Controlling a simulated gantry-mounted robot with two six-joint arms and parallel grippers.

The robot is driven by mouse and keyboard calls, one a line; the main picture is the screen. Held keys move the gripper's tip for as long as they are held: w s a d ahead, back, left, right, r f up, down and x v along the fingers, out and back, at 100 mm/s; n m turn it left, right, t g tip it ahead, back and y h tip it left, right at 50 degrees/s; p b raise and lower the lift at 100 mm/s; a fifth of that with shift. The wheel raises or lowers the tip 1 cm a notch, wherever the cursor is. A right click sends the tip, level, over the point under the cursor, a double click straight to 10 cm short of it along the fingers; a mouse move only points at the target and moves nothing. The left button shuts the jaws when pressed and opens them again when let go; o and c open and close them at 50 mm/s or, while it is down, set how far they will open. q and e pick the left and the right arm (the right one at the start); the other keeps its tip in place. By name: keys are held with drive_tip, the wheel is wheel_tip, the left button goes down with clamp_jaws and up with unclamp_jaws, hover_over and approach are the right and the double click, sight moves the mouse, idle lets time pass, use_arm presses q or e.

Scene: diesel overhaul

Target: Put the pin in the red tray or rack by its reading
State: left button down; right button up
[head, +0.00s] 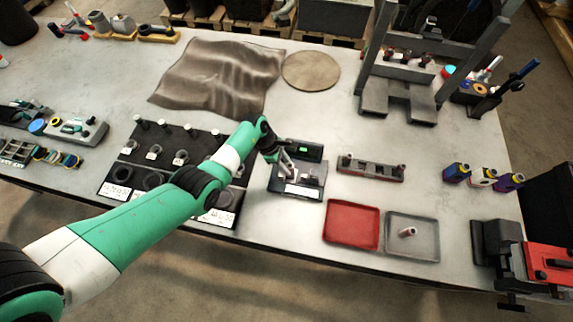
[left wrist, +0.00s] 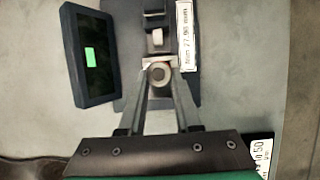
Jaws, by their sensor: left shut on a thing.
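My left gripper (head: 286,166) reaches over the measuring gauge (head: 310,191) in the middle of the table. In the left wrist view its fingertips (left wrist: 159,74) are shut on a pin (left wrist: 158,73), seen nearly end-on at the gauge; whether the pin touches the gauge, I cannot tell. The gauge's dark display (left wrist: 90,57) shows a green patch; no digits are legible. A white label (left wrist: 186,35) beside it seems to read "min 27.98 mm". The red tray (head: 351,224) is empty, right of the gauge. The rack (head: 371,168) stands behind it, with pin-like pieces at its ends. My right gripper is not in view.
A grey tray (head: 412,247) with one pin (head: 407,232) lies right of the red tray. A dark board (head: 150,160) with rings and labels is left of the gauge. A press (head: 400,97) stands behind, and a red vise (head: 540,262) sits at the right edge.

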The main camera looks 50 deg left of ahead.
use_arm(q)
drive_tip(key=shift+r+p, duration=1.75)
drive_tip(key=shift+r, duration=0.2)
drive_tip(key=shift+w, duration=0.1)
